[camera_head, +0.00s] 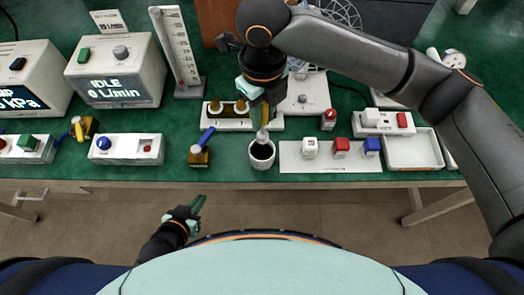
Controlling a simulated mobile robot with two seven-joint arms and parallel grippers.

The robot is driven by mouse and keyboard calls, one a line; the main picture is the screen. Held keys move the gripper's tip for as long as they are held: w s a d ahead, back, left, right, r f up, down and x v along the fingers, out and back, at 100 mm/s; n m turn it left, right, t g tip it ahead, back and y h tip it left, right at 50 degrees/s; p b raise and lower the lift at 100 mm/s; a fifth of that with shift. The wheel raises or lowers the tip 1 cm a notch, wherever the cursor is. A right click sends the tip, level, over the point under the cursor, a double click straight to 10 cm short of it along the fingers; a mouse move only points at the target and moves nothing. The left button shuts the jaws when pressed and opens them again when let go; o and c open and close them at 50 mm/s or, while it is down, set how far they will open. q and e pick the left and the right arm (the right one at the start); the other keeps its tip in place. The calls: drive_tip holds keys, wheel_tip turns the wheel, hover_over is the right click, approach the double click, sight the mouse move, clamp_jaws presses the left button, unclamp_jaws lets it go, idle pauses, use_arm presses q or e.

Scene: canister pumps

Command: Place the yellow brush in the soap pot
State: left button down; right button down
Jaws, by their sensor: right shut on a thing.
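The soap pot (261,164) is a small white cup with a dark inside, standing near the front edge of the green table. My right gripper (264,100) points down above it, shut on the yellow brush (265,116). The brush hangs upright, with its pale lower end (262,135) at the pot's opening. I cannot tell how far it reaches inside or whether it touches the pot. My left gripper (196,206) is off the table's front edge, low and away from the pot; its finger gap is not clear.
A white rack with brown-topped pieces (228,124) is behind. A white flowmeter (176,48) stands farther back left.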

sight(262, 141)
wheel_tip(262, 141, down, 10)
idle(0.6)
drive_tip(key=shift+f, duration=0.1)
drive_tip(key=c, duration=0.7)
unclamp_jaws()
wheel_tip(262, 141, up, 12)
drive_tip(key=shift+r, duration=0.15)
